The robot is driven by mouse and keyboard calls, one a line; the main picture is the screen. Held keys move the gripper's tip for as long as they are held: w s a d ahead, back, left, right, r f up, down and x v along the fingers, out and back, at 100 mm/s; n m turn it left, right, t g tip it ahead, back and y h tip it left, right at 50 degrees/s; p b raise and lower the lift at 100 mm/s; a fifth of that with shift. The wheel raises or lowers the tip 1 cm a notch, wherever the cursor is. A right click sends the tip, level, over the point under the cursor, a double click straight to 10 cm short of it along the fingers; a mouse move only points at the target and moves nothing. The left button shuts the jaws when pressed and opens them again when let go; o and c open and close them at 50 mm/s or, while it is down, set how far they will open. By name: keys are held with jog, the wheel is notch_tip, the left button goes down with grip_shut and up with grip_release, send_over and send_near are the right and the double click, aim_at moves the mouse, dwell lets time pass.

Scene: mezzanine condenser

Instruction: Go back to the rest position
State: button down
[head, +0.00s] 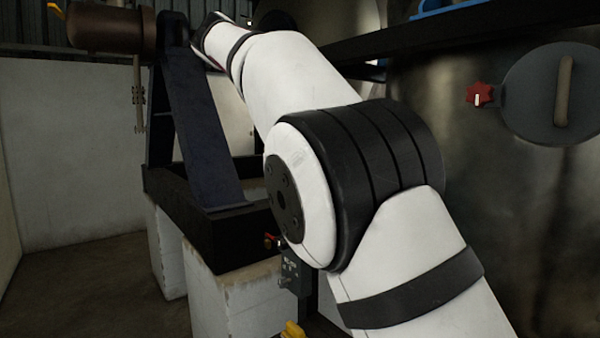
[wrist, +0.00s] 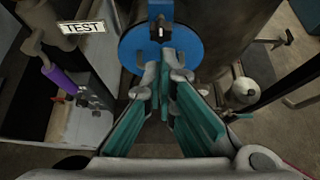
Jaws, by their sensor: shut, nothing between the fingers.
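My gripper (wrist: 165,95) shows in the wrist view with its teal-padded fingers brought together and nothing between them. Its tips lie in front of the lower part of a blue disc (wrist: 134,46), which has a dark and white fitting at its centre. I cannot tell whether the tips touch the disc. In the head view my white arm reaches up and away to the upper left, and my gripper is hidden there.
A red knob (head: 479,94) and a grey round plate with a handle (head: 520,95) are on the large tank (head: 430,110) at right. A dark frame (head: 195,140) stands on pale blocks at left. A TEST sign (wrist: 83,27) and a purple-gripped lever (wrist: 60,80) are left in the wrist view.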

jog(key=s+d+f+m+g+y, duration=0.1)
jog(key=s+d+f+m+y, duration=0.2)
jog(key=s+d+f+m, duration=0.25)
jog(key=s+d+f+m+y, duration=0.25)
jog(key=s+d+m, duration=0.25)
jog(key=s+d, duration=0.25)
jog(key=s+a+f+m+y, duration=0.1)
jog(key=s+f+m+y, duration=0.1)
jog(key=s+f+m, duration=0.5)
jog(key=s+a+f+m+y, duration=0.1)
jog(key=s+f+m+y, duration=0.1)
jog(key=s+f+m, duration=0.5)
jog(key=s+f, duration=0.5)
jog(key=s, duration=0.5)
jog(key=shift+a, duration=0.3)
jog(key=c, duration=2.4)
grip_release()
